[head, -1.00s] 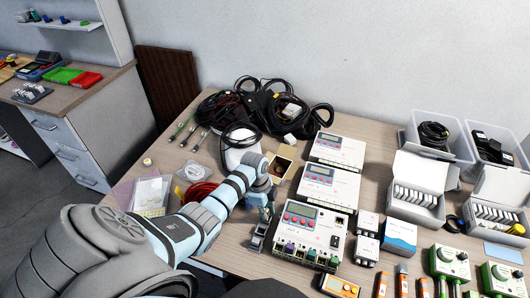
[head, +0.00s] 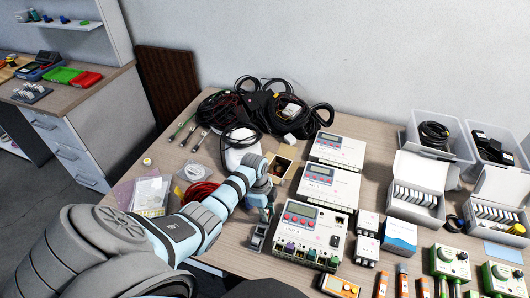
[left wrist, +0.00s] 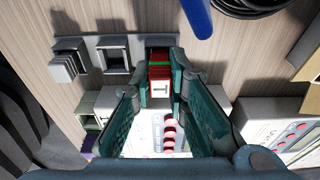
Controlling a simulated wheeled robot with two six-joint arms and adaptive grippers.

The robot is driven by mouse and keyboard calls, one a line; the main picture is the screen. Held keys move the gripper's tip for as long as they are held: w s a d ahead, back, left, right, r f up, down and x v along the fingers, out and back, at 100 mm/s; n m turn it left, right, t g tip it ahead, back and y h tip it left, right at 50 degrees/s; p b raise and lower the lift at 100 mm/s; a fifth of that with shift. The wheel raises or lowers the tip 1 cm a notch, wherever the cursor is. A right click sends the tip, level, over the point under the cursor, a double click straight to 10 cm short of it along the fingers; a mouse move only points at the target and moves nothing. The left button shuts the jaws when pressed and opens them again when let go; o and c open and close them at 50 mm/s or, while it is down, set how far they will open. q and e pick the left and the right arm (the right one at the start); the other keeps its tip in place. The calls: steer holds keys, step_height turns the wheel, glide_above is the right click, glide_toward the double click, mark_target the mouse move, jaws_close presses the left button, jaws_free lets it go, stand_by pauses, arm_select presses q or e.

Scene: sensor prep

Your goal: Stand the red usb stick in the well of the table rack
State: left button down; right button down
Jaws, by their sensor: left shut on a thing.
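My left gripper (head: 265,213) is over the table rack (head: 258,236), left of the lowest white box unit. In the left wrist view its teal fingers (left wrist: 160,76) are shut on the red usb stick (left wrist: 160,72), which shows a white label and a green band. The grey rack (left wrist: 200,43) lies just beyond the fingertips. An open square well (left wrist: 115,56) shows left of the stick, and a grey block-like part (left wrist: 68,64) stands further left. The stick is in line with the rack's right part; I cannot tell whether its far end touches the rack. My right gripper is not in view.
White box units (head: 310,235) stand close on the right of the gripper. A red cable coil (head: 200,193) lies to the left, and a small open cardboard box (head: 281,170) stands behind. Black cables (head: 262,108) are heaped at the back. A blue rod-like thing (left wrist: 196,15) shows in the wrist view.

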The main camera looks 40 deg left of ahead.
arm_select(q)
steer(key=c, duration=1.3)
jaws_free()
steer(key=shift+c, duration=0.2)
steer(key=shift+r, duration=0.1)
step_height(320, 180, up, 5)
steer(key=p, duration=0.5)
steer(key=shift+r+p, duration=0.7)
steer(key=shift+r, duration=0.3)
steer(key=shift+f, duration=0.15)
